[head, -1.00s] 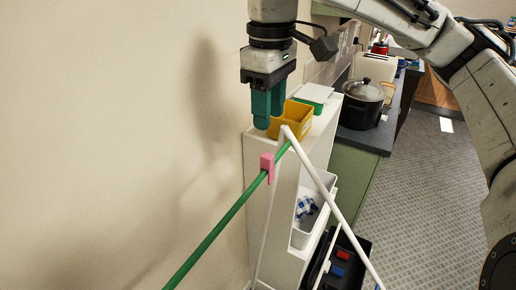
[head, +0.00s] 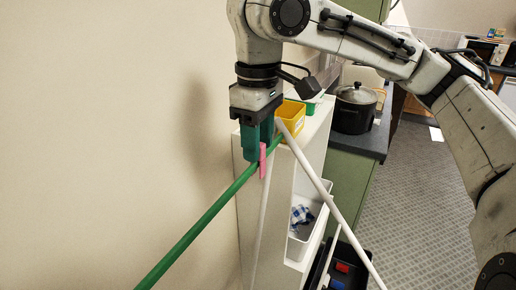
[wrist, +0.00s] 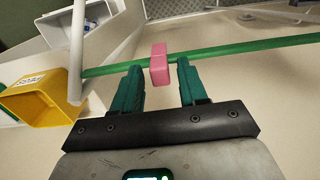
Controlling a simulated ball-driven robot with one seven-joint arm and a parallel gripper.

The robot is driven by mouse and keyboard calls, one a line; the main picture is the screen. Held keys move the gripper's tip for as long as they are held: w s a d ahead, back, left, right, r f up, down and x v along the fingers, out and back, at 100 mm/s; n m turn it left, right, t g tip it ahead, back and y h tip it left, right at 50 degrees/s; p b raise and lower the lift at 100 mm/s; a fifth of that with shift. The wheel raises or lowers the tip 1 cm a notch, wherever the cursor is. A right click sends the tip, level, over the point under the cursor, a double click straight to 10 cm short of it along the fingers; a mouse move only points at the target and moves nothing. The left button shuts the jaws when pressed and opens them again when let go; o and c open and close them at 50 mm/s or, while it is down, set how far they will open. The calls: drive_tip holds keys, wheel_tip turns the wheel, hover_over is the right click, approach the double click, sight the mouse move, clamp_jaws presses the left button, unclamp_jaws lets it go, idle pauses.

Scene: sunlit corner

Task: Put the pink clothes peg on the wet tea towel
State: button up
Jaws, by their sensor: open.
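The pink clothes peg (head: 263,163) sits on a green rod (head: 190,236) near its far end, by the white frame. My gripper (head: 256,156) is open, pointing down at the rod, with its teal fingers beside the peg. In the wrist view the peg (wrist: 158,62) lies between the tips of my open gripper (wrist: 160,72), with gaps on both sides. A blue and white checked cloth (head: 301,215) lies crumpled in a white bin (head: 325,211) on the shelf. It may be the tea towel; I cannot tell whether it is wet.
White frame legs (head: 326,193) slant down in front of the white shelf unit (head: 317,135). A yellow bin (head: 292,113) stands on top, close to my gripper. A black pot (head: 355,108) is on the counter. The wall is close on the left.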

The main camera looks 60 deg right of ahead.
drive_tip(key=c, duration=0.7)
idle(0.3)
drive_tip(key=shift+r, duration=0.1)
wheel_tip(320, 180, up, 7)
drive_tip(key=p, duration=0.7)
